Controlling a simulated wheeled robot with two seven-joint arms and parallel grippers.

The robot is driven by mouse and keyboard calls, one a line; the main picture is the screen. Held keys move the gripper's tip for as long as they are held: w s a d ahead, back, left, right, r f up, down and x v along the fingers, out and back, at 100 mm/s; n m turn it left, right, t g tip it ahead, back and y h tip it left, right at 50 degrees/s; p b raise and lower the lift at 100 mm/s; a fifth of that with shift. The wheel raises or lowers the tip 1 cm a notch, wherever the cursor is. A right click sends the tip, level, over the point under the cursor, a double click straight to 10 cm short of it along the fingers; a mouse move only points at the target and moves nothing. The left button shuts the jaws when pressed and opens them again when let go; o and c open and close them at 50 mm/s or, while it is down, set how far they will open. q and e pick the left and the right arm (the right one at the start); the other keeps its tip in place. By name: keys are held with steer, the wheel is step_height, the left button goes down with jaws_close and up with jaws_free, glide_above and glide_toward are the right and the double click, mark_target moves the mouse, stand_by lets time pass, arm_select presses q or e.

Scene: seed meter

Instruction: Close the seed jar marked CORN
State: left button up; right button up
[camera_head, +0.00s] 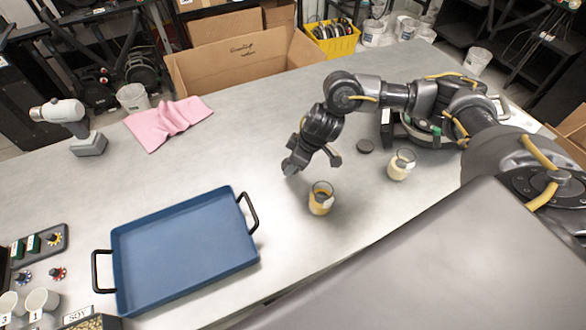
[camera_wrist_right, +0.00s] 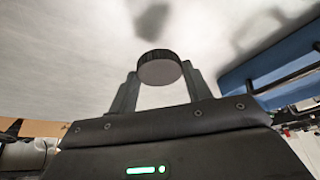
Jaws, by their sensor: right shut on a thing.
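My right gripper (camera_head: 313,163) hangs over the table, a little beyond and above the near jar. In the right wrist view its two fingers (camera_wrist_right: 158,76) are shut on a dark round ribbed lid (camera_wrist_right: 157,66), held clear of the table with its shadow on the surface. An open glass jar with yellowish contents (camera_head: 320,199) stands upright in front of the gripper. A second open jar with pale contents (camera_head: 400,166) stands to its right. A loose dark lid (camera_head: 365,146) lies on the table behind the jars. I cannot read CORN on either jar. My left gripper is out of view.
A blue tray with black handles (camera_head: 185,248) lies left of the jars. Cups and a SOY-labelled container (camera_head: 78,315) sit at bottom left. The table between tray and cloth is clear.

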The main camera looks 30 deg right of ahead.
steer(key=shift+r, duration=2.75)
steer(key=shift+a, duration=0.1)
steer(key=shift+s+a+b, duration=0.1)
steer(key=shift+a+b, duration=0.25)
steer(key=shift+b, duration=0.05)
steer(key=s+a+m+t+h+b, duration=0.1)
steer(key=s+m+b, duration=0.4)
steer(key=s, duration=0.1)
steer(key=shift+s+a+r+h, duration=0.15)
steer(key=shift+a+r+h, duration=0.15)
steer(key=shift+a, duration=0.1)
steer(key=shift+a, duration=0.1)
